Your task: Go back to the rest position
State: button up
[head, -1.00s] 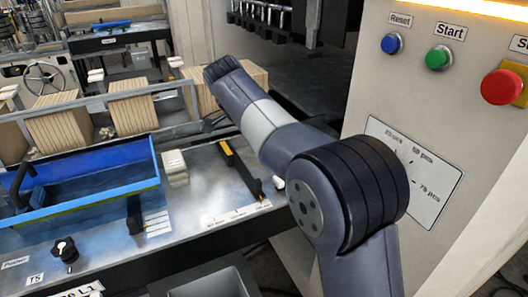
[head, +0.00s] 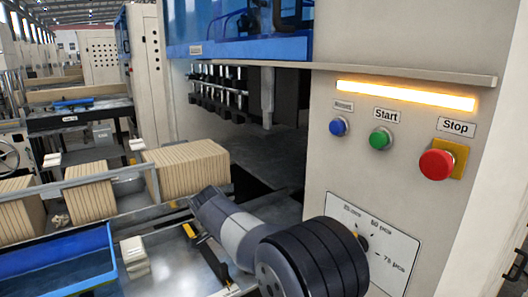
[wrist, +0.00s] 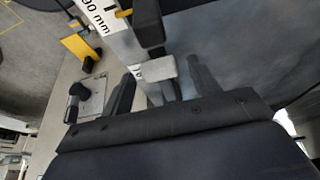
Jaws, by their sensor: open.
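My gripper (wrist: 160,88) shows in the wrist view with its two dark fingers spread apart. A small pale block on a dark post (wrist: 155,68) appears between and beyond the fingers; I cannot tell how far it is from them. No held object shows. In the head view my arm reaches from the bottom centre toward the machine bed, and the gripper itself is hidden behind the arm.
A control panel with a blue button (head: 338,126), green Start button (head: 380,138) and red Stop button (head: 436,164) stands at right. A blue tray (head: 55,262), pale small stack (head: 134,255) and kraft stacks (head: 187,168) lie left. The machine opening (head: 285,150) is behind the arm.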

jog(key=shift+s+d, duration=0.1)
jog(key=shift+s, duration=0.05)
jog(key=shift+r, duration=0.1)
dwell(0.3)
jog(key=shift+w+a, duration=0.2)
jog(key=v, duration=1.1)
jog(key=x, duration=1.1)
jog(key=shift+d, duration=0.15)
jog(key=shift+s+d+n, duration=0.3)
jog(key=shift+s+n, duration=0.2)
jog(key=shift+s, duration=0.05)
jog(key=shift+w, duration=0.1)
